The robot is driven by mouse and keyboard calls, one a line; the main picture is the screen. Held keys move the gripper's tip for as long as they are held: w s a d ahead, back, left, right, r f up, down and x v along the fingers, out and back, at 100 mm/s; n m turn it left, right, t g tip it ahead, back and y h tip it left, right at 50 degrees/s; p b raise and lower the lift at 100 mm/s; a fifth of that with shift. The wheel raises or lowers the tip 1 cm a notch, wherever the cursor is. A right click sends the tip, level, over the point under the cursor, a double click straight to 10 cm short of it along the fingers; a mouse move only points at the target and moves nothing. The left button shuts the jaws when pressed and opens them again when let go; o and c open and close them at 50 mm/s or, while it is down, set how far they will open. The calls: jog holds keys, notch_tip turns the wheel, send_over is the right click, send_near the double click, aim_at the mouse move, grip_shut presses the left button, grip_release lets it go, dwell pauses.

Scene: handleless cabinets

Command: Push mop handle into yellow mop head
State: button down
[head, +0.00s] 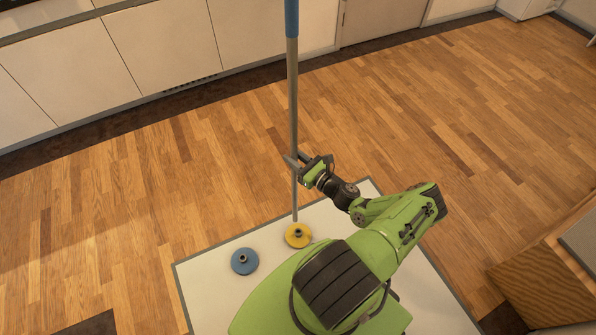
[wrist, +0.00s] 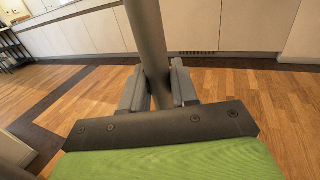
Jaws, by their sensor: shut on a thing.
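The mop handle (head: 292,95) is a long grey pole with a blue top, upright in the head view. My gripper (head: 297,161) is shut around it on its lower part. In the wrist view the pole (wrist: 147,40) runs between the two fingers of my gripper (wrist: 158,88). The yellow mop head (head: 298,235) is a round disc with a dark socket, flat on the white mat. The pole's lower end appears just above the socket, slightly to its left in the picture; the exact gap is hard to tell. A blue mop head (head: 245,261) lies to the left.
The white mat (head: 205,283) with a grey border lies on the wooden floor. Handleless cabinets (head: 130,50) line the back wall. A wooden piece of furniture (head: 545,280) stands at the right. The floor around the mat is mostly clear.

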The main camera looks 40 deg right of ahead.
notch_tip(320, 180, down, 13)
jog(key=d+h+b, duration=0.1)
jog(key=b, duration=0.8)
jog(key=shift+s+m, duration=0.3)
jog(key=shift+d+f, duration=0.1)
jog(key=shift+f, duration=0.4)
dwell(0.6)
jog(key=shift+r, duration=0.1)
dwell(3.0)
jog(key=shift+r+p, duration=2.2)
jog(key=shift+r, duration=0.7)
